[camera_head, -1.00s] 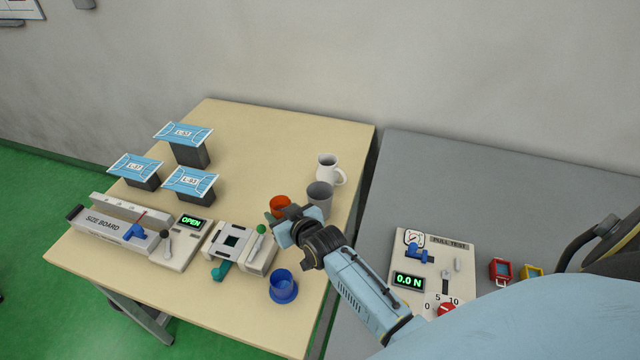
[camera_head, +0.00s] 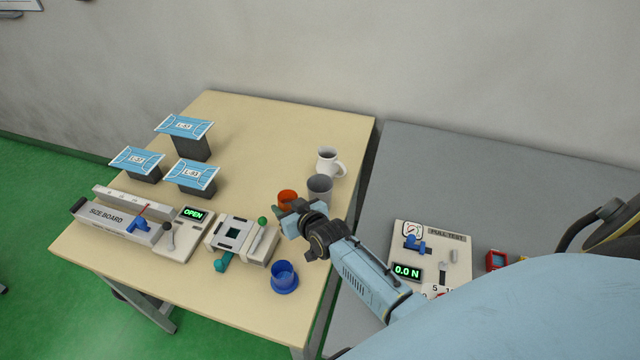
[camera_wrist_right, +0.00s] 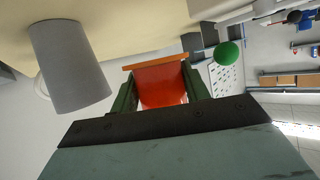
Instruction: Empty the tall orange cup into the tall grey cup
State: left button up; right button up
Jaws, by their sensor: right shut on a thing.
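The orange cup (camera_head: 287,196) is in my right gripper (camera_head: 287,211), whose body hides the cup's lower part in the head view. The right wrist view shows the orange cup (camera_wrist_right: 160,84) between the two green fingers of the gripper (camera_wrist_right: 158,92), which are shut on it. The grey cup (camera_head: 320,188) stands upright on the beige table, just right of the orange cup and apart from it. The grey cup also fills the left of the right wrist view (camera_wrist_right: 70,68). What the orange cup holds cannot be seen. My left gripper is not in view.
A white mug (camera_head: 328,161) stands behind the grey cup. A small fixture with a green-knobbed lever (camera_head: 240,240) and the size board (camera_head: 120,222) are to the left. Mask stands (camera_head: 190,140) are at the back left.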

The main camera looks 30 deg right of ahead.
jog(key=shift+w+d+f+m+y+b, duration=0.1)
jog(key=shift+d+f+m+y+b, duration=0.4)
jog(key=shift+b, duration=0.45)
jog(key=shift+d+r, duration=0.2)
jog(key=shift+w+d+r+m+b, duration=0.15)
jog(key=shift+d+m+b, duration=0.25)
jog(key=shift+m+b, duration=0.25)
jog(key=r, duration=0.2)
jog(key=d+r+m+y+p, duration=0.1)
jog(key=shift+r, duration=0.4)
jog(key=shift+w+d+r+m+g+y+b, duration=0.15)
jog(key=shift+d+r+m+y+b, duration=0.3)
jog(key=shift+m+y+b, duration=0.55)
jog(key=shift+w+d+r+m+g+y+b, duration=0.15)
jog(key=shift+d+r+m+y+b, duration=0.2)
jog(key=shift+r+m+y+b, duration=0.55)
jog(key=shift+s+f+m+b, duration=0.15)
jog(key=shift+m+b, duration=0.2)
jog(key=shift+b, duration=0.2)
